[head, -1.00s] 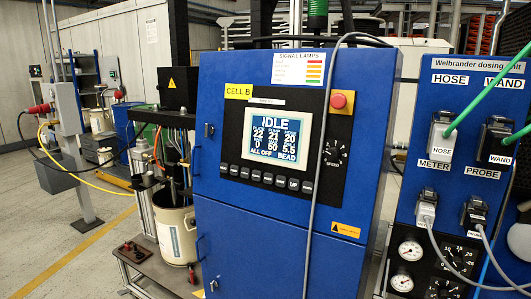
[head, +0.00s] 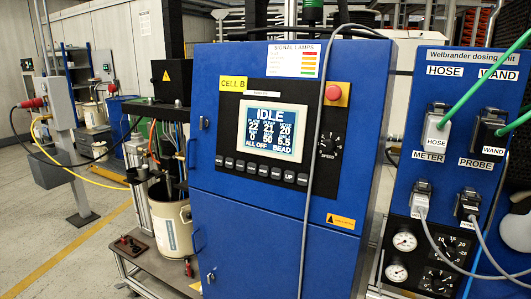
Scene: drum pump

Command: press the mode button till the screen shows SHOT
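The screen (head: 262,134) on the blue cabinet (head: 270,225) is lit. It reads IDLE at the top, 22, 21, 20 and 0, 50, 5.5 in the middle, and ALL OFF and BEAD along the bottom. A row of several dark buttons (head: 263,172) runs just below the screen. One near the right end reads UP; the other labels are too small to read, so I cannot tell which is the mode button. My gripper is not in view.
A red stop button (head: 333,93) and a SPEED dial (head: 329,144) sit right of the screen. A grey cable (head: 313,150) hangs down the cabinet front. The dosing unit (head: 460,75) with hoses and plugs is at right, a pail (head: 173,228) at left.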

